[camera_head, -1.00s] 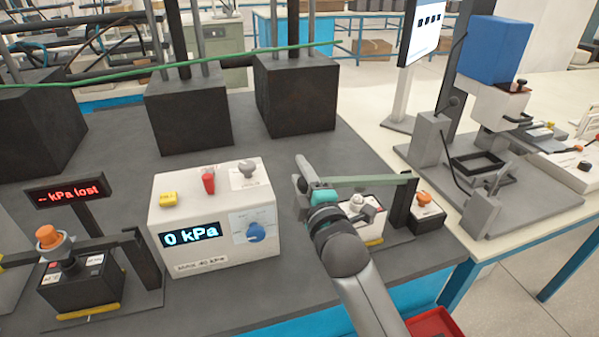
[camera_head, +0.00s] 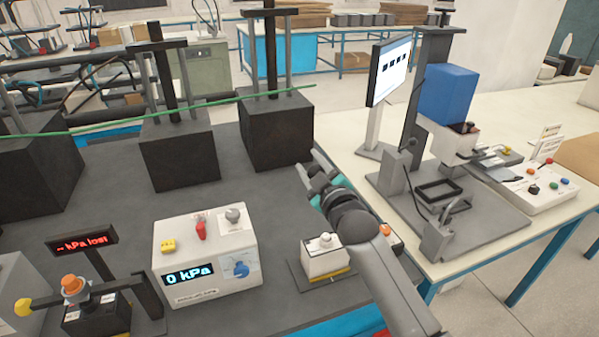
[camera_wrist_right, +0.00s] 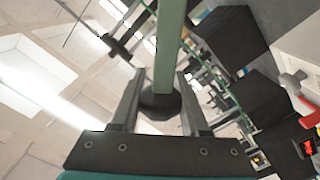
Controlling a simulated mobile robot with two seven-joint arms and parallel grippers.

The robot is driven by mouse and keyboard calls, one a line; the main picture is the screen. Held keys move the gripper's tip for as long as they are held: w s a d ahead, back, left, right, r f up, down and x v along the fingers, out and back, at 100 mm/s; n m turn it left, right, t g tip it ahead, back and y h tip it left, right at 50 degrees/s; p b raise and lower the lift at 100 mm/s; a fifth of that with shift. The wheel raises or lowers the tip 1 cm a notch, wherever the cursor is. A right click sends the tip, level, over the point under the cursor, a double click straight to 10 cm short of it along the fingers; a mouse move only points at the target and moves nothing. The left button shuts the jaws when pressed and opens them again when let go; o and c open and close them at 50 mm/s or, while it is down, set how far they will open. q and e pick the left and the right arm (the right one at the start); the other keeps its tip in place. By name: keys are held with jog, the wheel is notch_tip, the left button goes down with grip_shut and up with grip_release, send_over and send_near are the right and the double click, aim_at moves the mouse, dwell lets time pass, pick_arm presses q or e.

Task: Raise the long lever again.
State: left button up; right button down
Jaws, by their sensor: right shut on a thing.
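The long lever is a flat green bar (camera_wrist_right: 168,50) with a dark round knob (camera_wrist_right: 160,103) at its near end, seen in the right wrist view. It runs between the two fingers of my right gripper (camera_wrist_right: 161,72), which is shut on it. In the head view my right gripper (camera_head: 311,165) is raised above the small white box (camera_head: 325,258) at the lever's station. In that view the lever itself is hidden behind my gripper and arm. My left gripper is not in view.
A white pressure box (camera_head: 205,250) reading 0 kPa stands to the left. Behind are dark blocks (camera_head: 275,133) and a thin green line (camera_head: 200,114). A blue-topped press (camera_head: 445,92) and a monitor (camera_head: 388,72) stand on the right table.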

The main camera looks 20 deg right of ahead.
jog(key=d+r+m+p, duration=0.3)
jog(key=d+r+m, duration=0.3)
jog(key=d, duration=0.6)
jog(key=shift+w+d+p, duration=0.15)
jog(key=shift+w+p, duration=0.1)
jog(key=shift+p, duration=0.05)
jog(key=c, duration=0.8)
grip_release()
jog(key=shift+d+m, duration=0.1)
jog(key=shift+m, duration=0.2)
jog(key=o, duration=0.3)
jog(key=shift+d, duration=0.1)
jog(key=shift+o, duration=0.5)
jog(key=shift+f, duration=0.1)
jog(key=shift+s, duration=0.1)
